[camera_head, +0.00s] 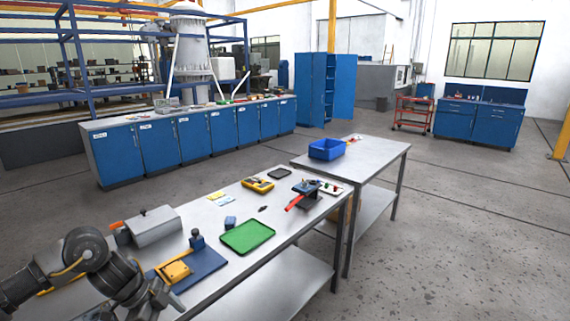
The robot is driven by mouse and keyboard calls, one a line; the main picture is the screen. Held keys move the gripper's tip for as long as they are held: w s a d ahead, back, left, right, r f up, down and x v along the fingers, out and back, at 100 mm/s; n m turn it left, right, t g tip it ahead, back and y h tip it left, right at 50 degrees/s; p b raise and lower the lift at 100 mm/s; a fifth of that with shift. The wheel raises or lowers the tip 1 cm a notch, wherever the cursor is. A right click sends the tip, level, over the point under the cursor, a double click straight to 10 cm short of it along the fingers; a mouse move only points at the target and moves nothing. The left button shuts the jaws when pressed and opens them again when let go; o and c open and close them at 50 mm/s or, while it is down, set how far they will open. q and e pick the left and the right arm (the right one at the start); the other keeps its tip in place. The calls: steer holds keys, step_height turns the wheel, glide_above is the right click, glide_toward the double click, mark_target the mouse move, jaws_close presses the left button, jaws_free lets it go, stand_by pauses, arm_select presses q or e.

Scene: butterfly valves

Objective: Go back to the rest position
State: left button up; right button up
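My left arm comes in at the lower left, dark grey and bent. Its gripper (160,300) is at the bottom edge, close to the near end of the workbench. The fingers are small and partly cut off, so I cannot tell whether they are open or hold anything. My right gripper is out of view. A valve-like part with a red lever (294,203) stands on a dark block at the far end of the bench, well apart from my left gripper.
The metal workbench (283,235) holds a green tray (247,236), a blue board (205,264) with a yellow part, a grey box (153,227) and a yellow-black device (257,185). A second table (378,152) carries a blue bin (326,149). The floor at right is clear.

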arm_select(q)
steer(key=w+d+f+n+t+h, duration=0.2)
steer(key=d+f, duration=0.2)
steer(key=f, duration=0.3)
steer(key=w+d+f+n+t+h, duration=0.1)
steer(key=w+d+f, duration=0.25)
steer(key=f, duration=0.35)
step_height(320, 180, down, 12)
steer(key=s+n+t, duration=0.2)
steer(key=n, duration=0.2)
steer(key=s+a+f+n+y, duration=0.35)
steer(key=s+f, duration=0.75)
steer(key=f, duration=0.4)
steer(key=s+a+f+n+g+y, duration=0.1)
steer(key=s+f, duration=0.4)
steer(key=s, duration=0.7)
steer(key=s+a+f+n+g+y, duration=0.2)
steer(key=s+f, duration=0.3)
steer(key=s, duration=0.8)
steer(key=s+a+f+n+g+y+b, duration=0.1)
steer(key=s+f, duration=0.4)
steer(key=s, duration=0.8)
steer(key=shift+a+g+y, duration=0.15)
steer(key=shift+g+y, duration=0.15)
steer(key=shift+y, duration=0.25)
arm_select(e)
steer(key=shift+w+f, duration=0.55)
